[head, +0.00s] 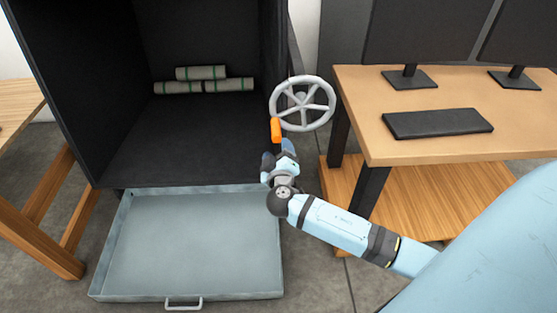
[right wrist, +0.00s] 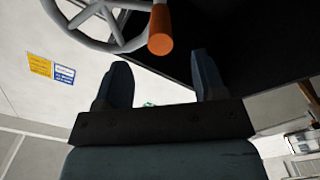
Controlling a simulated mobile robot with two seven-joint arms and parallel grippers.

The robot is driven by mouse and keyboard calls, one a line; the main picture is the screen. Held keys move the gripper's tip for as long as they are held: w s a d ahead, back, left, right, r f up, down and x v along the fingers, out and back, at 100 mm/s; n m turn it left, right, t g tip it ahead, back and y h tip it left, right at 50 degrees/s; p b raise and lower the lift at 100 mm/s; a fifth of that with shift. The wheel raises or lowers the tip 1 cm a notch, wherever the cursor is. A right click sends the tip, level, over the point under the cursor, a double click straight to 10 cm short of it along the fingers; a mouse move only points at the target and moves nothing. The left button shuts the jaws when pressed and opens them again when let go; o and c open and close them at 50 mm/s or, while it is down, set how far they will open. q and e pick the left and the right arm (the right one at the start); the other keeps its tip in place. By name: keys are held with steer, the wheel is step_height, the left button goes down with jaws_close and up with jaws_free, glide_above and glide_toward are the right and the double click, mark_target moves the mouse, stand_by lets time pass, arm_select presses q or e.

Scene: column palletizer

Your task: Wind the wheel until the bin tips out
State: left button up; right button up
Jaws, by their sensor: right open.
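The grey spoked wheel (head: 303,104) stands at the right side of the black bin (head: 125,150). Its orange handle (head: 276,130) is at the wheel's lower left. Several grey rolls with green bands (head: 201,73) lie stacked inside the bin. My right gripper (head: 280,147) is just below the orange handle, open and empty. In the right wrist view the two fingers stand apart, and the orange handle (right wrist: 160,32) is beyond their tips, not between them. The wheel (right wrist: 105,18) is partly cut off there. My left gripper is not in view.
A shallow grey tray (head: 283,245) with a front pull lies below the bin's open front, empty. A wooden desk (head: 400,146) with monitors and a keyboard (head: 437,122) stands to the right. Another wooden table (head: 25,195) is at the left.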

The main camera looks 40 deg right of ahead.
mark_target(276, 133)
steer(key=b+x, duration=0.1)
steer(key=x, duration=0.5)
steer(key=shift+w+d+f+b, duration=0.1)
steer(key=shift+b, duration=0.2)
steer(key=shift+b+x, duration=0.4)
steer(key=shift+x, duration=0.8)
steer(key=c, duration=1.1)
